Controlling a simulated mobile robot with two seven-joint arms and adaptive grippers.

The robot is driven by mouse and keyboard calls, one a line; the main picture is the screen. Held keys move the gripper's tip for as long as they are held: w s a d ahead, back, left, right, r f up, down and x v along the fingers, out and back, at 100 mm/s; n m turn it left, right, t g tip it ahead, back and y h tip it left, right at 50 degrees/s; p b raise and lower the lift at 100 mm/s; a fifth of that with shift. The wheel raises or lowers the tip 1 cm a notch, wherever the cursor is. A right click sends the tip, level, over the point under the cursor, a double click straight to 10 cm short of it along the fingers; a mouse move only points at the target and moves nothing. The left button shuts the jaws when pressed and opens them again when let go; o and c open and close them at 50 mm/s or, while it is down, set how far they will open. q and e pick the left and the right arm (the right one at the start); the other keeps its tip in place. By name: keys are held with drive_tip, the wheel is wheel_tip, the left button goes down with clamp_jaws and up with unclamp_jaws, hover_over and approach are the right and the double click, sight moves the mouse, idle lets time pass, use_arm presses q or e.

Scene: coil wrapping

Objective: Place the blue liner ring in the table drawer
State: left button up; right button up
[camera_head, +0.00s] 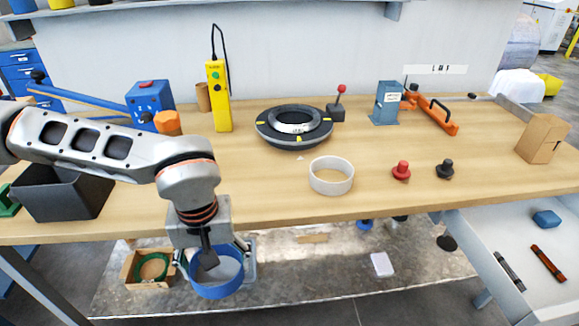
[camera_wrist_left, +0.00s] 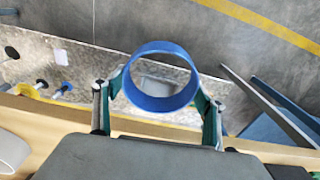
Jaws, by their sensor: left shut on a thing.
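The blue liner ring (camera_head: 218,291) hangs in front of the table's front edge, at the lower left of the head view. My left gripper (camera_head: 214,262) is shut on it, its fingers on either side. In the left wrist view the ring (camera_wrist_left: 162,103) sits between the two green-padded fingertips, with the floor showing through it. The table drawer (camera_head: 490,236) is pulled open at the right, below the tabletop and well apart from the ring. It holds a blue block (camera_head: 547,218), a dark bar (camera_head: 510,270) and a reddish-brown bar (camera_head: 548,263). My right gripper is not in view.
On the table (camera_head: 300,205) stand a white ring (camera_head: 331,187), a dark round coil fixture (camera_head: 294,140), a red knob piece (camera_head: 401,171) and a black one (camera_head: 445,169). A cardboard box (camera_head: 541,139) stands at the right. The drawer's near-left floor looks bare.

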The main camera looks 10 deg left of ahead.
use_arm(q)
drive_tip(key=s+a+f+m, duration=0.1)
drive_tip(key=a+f+m, duration=0.1)
drive_tip(key=f, duration=0.6)
drive_tip(key=s+a+f+m, duration=0.2)
drive_tip(key=f, duration=0.7)
drive_tip(key=shift+s+g, duration=0.2)
drive_tip(key=shift+g, duration=0.1)
